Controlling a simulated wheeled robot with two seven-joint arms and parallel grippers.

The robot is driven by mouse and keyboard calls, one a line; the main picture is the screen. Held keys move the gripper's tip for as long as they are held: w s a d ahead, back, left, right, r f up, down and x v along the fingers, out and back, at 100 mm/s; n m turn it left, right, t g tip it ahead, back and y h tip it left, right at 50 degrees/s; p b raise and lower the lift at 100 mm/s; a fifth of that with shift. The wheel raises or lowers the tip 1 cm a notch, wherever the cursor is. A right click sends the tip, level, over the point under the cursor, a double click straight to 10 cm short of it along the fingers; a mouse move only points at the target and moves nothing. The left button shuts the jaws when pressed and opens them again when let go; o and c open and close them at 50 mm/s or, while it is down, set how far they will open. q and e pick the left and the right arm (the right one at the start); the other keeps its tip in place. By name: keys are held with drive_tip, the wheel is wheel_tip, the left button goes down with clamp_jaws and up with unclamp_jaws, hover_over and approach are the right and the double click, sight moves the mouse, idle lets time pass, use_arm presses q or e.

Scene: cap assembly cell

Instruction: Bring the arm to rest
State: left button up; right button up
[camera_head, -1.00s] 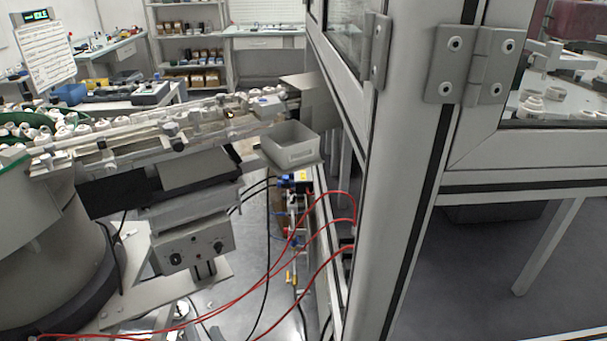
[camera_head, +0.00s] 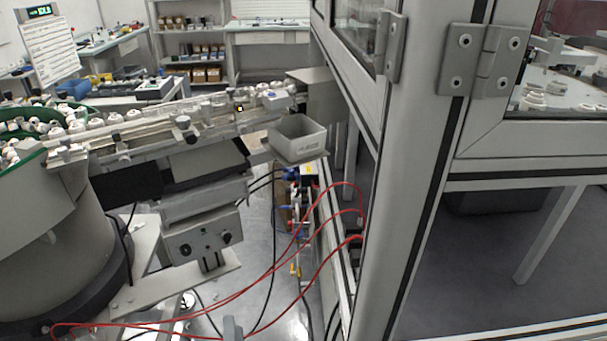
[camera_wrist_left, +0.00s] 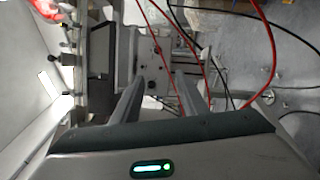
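My left gripper shows in the head view only as a small grey tip (camera_head: 233,328) at the bottom edge, in front of the cables. In the left wrist view its two fingers (camera_wrist_left: 159,92) stand apart with nothing held between them. Behind the fingers are a grey control box and red cables, with no visible contact. The rest of my left arm is out of the head view. My right gripper is in neither view.
A bowl feeder (camera_head: 50,235) and its rail with white caps stand at left. A grey bin (camera_head: 298,140) sits at the rail's end. Red cables (camera_head: 275,270) loop across the middle. A framed cabinet post (camera_head: 415,170) fills the centre right.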

use_arm(q)
drive_tip(key=s+d+f+m+g+h, duration=0.2)
drive_tip(key=f+m+h, duration=0.1)
drive_tip(key=f+m, duration=0.3)
drive_tip(key=s+d+f+m+g+h+p, duration=0.1)
drive_tip(key=d+f+m+h, duration=0.1)
drive_tip(key=f+m, duration=0.45)
drive_tip(key=s+d+f+m+g+h, duration=0.1)
drive_tip(key=s+f+m+g+h, duration=0.2)
drive_tip(key=f, duration=0.5)
drive_tip(key=s+a+f+m+g+y, duration=0.1)
drive_tip(key=s+a+f+m+g, duration=0.2)
drive_tip(key=s+f, duration=0.4)
drive_tip(key=s+a+f+m+g+y, duration=0.1)
drive_tip(key=s+a+f+m+g, duration=0.3)
drive_tip(key=s+f, duration=0.4)
wheel_tip(320, 180, down, 4)
drive_tip(key=a+m+p, duration=0.1)
drive_tip(key=m, duration=0.1)
drive_tip(key=shift+s+a+m, duration=0.15)
drive_tip(key=shift+a+m, duration=0.15)
drive_tip(key=shift+m, duration=0.05)
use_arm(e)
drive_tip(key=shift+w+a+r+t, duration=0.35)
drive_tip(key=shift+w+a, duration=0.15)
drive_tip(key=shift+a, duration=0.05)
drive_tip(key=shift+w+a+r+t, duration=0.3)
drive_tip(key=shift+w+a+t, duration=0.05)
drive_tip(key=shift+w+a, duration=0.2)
